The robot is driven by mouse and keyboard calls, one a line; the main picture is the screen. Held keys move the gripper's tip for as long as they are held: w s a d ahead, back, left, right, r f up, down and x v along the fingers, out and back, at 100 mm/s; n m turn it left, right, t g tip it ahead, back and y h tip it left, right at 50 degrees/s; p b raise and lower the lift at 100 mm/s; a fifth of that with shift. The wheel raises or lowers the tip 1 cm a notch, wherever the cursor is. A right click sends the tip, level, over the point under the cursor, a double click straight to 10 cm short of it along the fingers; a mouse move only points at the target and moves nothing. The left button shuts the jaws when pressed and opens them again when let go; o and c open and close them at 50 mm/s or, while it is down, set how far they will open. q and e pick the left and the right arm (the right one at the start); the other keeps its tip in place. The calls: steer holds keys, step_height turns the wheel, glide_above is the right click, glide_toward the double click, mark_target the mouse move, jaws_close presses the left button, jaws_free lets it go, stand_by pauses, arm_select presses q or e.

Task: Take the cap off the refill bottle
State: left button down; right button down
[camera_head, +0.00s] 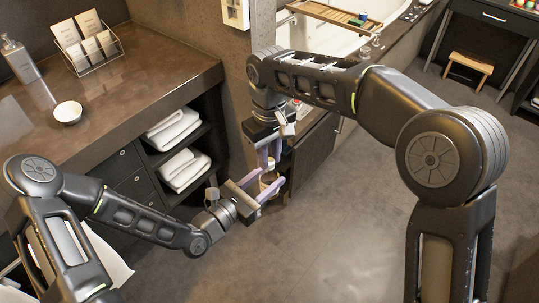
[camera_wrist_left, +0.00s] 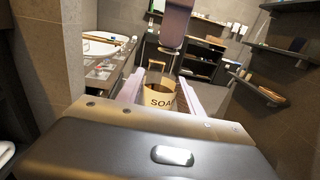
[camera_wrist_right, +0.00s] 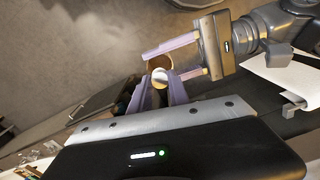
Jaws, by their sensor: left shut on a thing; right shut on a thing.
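The refill bottle (camera_head: 267,184) is amber-brown with a cream label. In the left wrist view the bottle (camera_wrist_left: 160,99) shows "SOA" and part of another letter. My left gripper (camera_head: 271,181) is shut on its body, one finger on each side. My right gripper (camera_head: 271,161) is above it, fingers pointing down. A small pale round cap (camera_wrist_right: 161,77) sits between the right fingertips in the right wrist view, and that gripper is shut on it. In the left wrist view a right finger (camera_wrist_left: 175,25) ends above the bottle with a visible gap. The cap is hidden there.
Both grippers are in the air in front of the dark vanity counter (camera_head: 150,75). Its open shelves hold folded white towels (camera_head: 184,168). A bathtub (camera_head: 330,35) with a wooden tray (camera_head: 325,12) is behind my right arm. The floor (camera_head: 350,220) on the right is clear.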

steer(key=n, duration=0.5)
steer(key=shift+n, duration=0.4)
steer(key=n, duration=1.5)
steer(key=shift+r, duration=0.2)
steer(key=shift+r, duration=0.95)
steer(key=shift+r, duration=0.1)
